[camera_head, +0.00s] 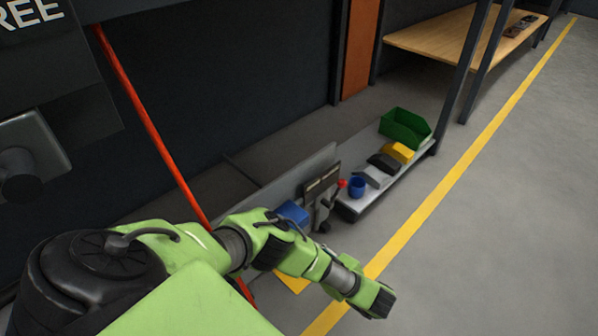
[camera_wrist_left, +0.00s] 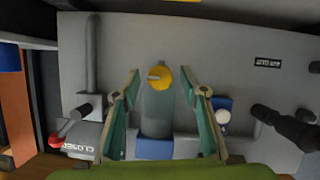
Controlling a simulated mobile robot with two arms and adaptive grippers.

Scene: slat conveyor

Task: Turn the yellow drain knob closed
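The yellow drain knob (camera_wrist_left: 161,77) is on a grey panel in the left wrist view. A small pale mark shows on its face, toward the left. My left gripper (camera_wrist_left: 161,73) is open, with one green finger on each side of the knob and a visible gap to both. I cannot tell the distance in depth. In the head view my left arm reaches right and down, and its gripper and the knob are not visible. My right gripper is not in view.
A red-tipped lever (camera_wrist_left: 66,129) and a "CLOSED" label (camera_wrist_left: 79,148) are at the panel's left. A black handle (camera_wrist_left: 284,123) sticks out at the right. In the head view, a low shelf (camera_head: 350,205) holds a green bin (camera_head: 405,127), a blue cup (camera_head: 357,187) and other items.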

